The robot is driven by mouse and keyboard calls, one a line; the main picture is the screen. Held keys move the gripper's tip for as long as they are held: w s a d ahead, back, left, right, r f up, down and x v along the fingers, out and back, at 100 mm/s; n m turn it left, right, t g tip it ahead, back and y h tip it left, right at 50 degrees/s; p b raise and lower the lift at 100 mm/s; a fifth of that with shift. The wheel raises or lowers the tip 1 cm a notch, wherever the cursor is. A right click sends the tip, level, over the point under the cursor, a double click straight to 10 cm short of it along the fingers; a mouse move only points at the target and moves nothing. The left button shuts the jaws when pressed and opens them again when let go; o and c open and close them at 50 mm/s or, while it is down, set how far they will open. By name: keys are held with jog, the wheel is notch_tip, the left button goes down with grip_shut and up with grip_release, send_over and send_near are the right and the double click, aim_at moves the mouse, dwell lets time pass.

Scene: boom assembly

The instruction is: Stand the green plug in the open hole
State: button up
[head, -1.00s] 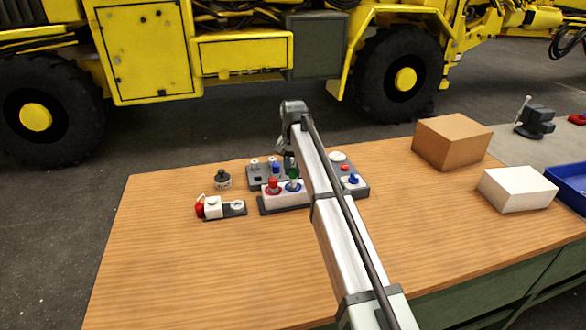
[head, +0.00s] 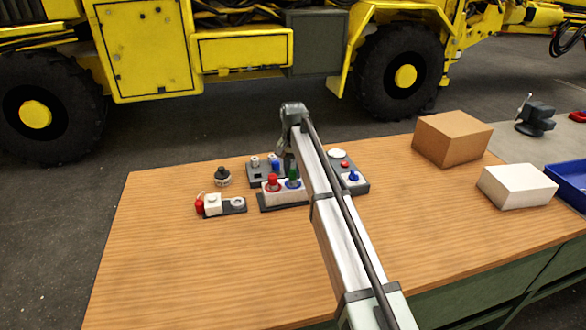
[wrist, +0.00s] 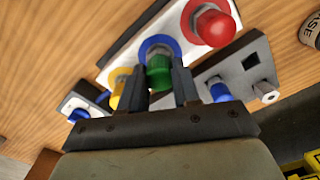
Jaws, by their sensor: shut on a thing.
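The green plug (wrist: 159,78) is between the fingers of my gripper (wrist: 160,72), which is shut on it. It stands roughly upright over the blue-ringed hole (wrist: 157,42) of the white block (wrist: 178,22), with its lower end at the ring. How deep it sits cannot be told. In the head view the green plug (head: 293,175) shows just left of my arm, at the blue ring (head: 293,185); the gripper is mostly hidden. A red plug (wrist: 210,25) stands in the same block, with a yellow plug (wrist: 118,88) on the other side.
A grey block (head: 256,181) with pegs stands behind, and another with a blue knob (head: 353,176) at right. A small fixture with a red end (head: 200,205) and a black-topped part (head: 222,175) are at left. Brown (head: 452,140) and white (head: 517,187) boxes stand right. The front table is clear.

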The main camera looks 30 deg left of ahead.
jog(key=o, duration=1.1)
jog(key=shift+r, duration=3.45)
